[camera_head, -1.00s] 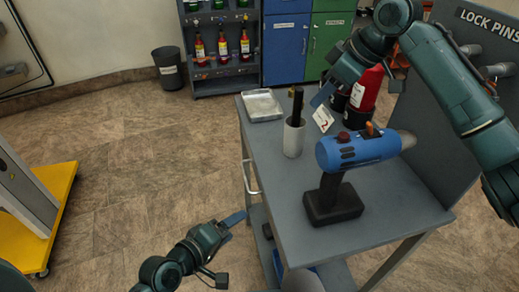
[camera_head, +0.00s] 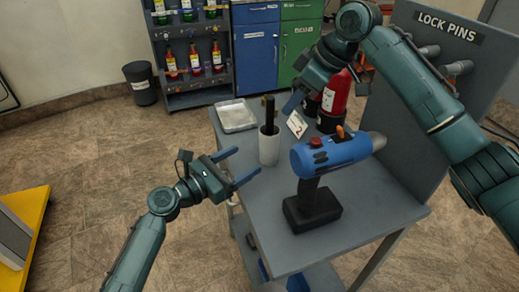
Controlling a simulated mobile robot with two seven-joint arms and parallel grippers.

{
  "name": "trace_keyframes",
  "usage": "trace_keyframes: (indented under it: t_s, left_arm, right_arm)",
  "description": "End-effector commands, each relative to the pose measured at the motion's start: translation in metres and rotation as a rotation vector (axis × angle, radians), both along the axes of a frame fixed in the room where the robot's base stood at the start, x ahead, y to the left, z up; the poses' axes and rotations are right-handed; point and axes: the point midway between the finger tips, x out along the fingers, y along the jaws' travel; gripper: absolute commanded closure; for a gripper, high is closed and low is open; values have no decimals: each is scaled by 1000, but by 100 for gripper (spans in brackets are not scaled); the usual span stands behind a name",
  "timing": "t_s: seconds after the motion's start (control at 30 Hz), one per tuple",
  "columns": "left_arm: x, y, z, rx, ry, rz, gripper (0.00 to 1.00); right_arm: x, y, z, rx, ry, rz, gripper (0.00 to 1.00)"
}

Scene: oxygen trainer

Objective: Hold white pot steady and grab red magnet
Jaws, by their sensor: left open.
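The white pot (camera_head: 268,150) stands upright on the grey cart near its left edge. A dark stick-like object (camera_head: 268,112) stands in the pot and rises above its rim. I cannot make out a clearly red magnet. My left gripper (camera_head: 245,163) is open and empty, just left of the pot, with its blue fingers pointing at it. My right gripper (camera_head: 293,103) is above the cart, to the right of the pot's top and apart from it. One blue finger shows; the rest of the jaw is hidden, so its opening is unclear.
The cart top (camera_head: 350,205) carries a blue drill (camera_head: 335,152), a white card (camera_head: 297,124), a metal tray (camera_head: 236,115) and a red bottle (camera_head: 336,95). A grey panel (camera_head: 420,100) bounds the right side. A bin (camera_head: 140,84) stands on the floor at the back left.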

Motion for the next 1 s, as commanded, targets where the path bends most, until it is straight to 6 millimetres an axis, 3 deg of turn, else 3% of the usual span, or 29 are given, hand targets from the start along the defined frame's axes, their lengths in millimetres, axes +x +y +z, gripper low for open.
trace_keyframes:
  t_s: [0.5,0.7,1.0]
  left_arm:
    - [64,-70,0,2,-1,-1,30]
    - [74,-81,1,2,-2,-1,30]
    - [75,-83,0,3,-2,0,30]
  right_arm:
    - [0,0,0,0,0,0,64]
    - [0,0,0,0,0,0,64]
    - [0,0,0,0,0,0,64]
